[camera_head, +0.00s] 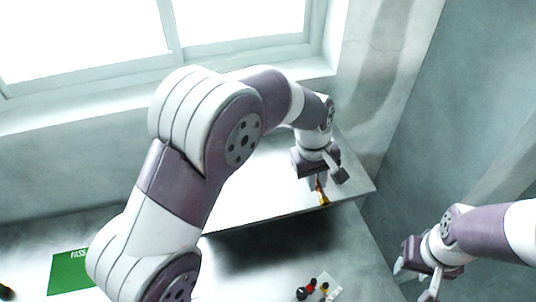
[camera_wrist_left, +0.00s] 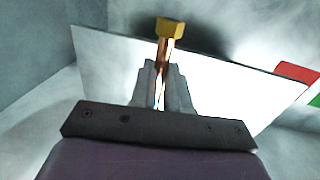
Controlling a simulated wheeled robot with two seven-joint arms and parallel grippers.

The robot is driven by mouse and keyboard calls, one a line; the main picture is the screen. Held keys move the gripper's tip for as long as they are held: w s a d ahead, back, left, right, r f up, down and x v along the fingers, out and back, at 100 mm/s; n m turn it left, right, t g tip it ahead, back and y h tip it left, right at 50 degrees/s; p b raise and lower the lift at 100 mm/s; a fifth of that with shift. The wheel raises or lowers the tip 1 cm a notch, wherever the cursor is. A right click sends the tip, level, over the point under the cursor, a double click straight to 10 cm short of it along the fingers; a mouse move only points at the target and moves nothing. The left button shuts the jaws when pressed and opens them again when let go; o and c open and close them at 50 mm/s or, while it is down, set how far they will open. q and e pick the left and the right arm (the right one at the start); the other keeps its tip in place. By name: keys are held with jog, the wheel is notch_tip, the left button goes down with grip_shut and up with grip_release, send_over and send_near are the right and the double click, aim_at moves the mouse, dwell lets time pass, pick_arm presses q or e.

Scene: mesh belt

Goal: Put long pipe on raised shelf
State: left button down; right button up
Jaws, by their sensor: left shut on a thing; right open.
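The long pipe is copper-coloured with a brass hex end. In the head view only its lower end (camera_head: 322,196) shows, below my left gripper (camera_head: 319,180). In the left wrist view the pipe (camera_wrist_left: 164,52) stands between the fingers of my left gripper (camera_wrist_left: 160,85), which is shut on it. The raised shelf (camera_head: 255,190) is a pale flat board by the window, and the pipe is over its right part. I cannot tell whether the pipe touches the shelf. The shelf also shows in the left wrist view (camera_wrist_left: 110,60). My right gripper (camera_head: 416,283) is open and empty at the lower right.
A green mat (camera_head: 68,272) lies on the lower surface at the left. Small red, black and yellow items (camera_head: 308,290) lie below the shelf's front edge. The window wall is behind the shelf. My left arm hides much of the shelf's left part.

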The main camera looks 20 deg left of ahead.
pick_arm(q)
jog(key=w+a+f+p, duration=0.1)
jog(key=a+p, duration=0.1)
jog(key=a, duration=0.1)
jog(key=p, duration=0.2)
send_over(272, 195)
notch_tip(272, 195, down, 5)
jog(key=f, duration=0.1)
jog(key=f+p, duration=0.1)
jog(key=f, duration=0.1)
jog(key=f+p, duration=0.1)
jog(key=shift+w+a+f, duration=0.1)
jog(key=shift+a+f, duration=0.15)
jog(key=shift+f, duration=0.1)
jog(key=shift+f, duration=0.2)
jog(key=c, duration=1.1)
grip_release()
jog(key=shift+d, duration=0.1)
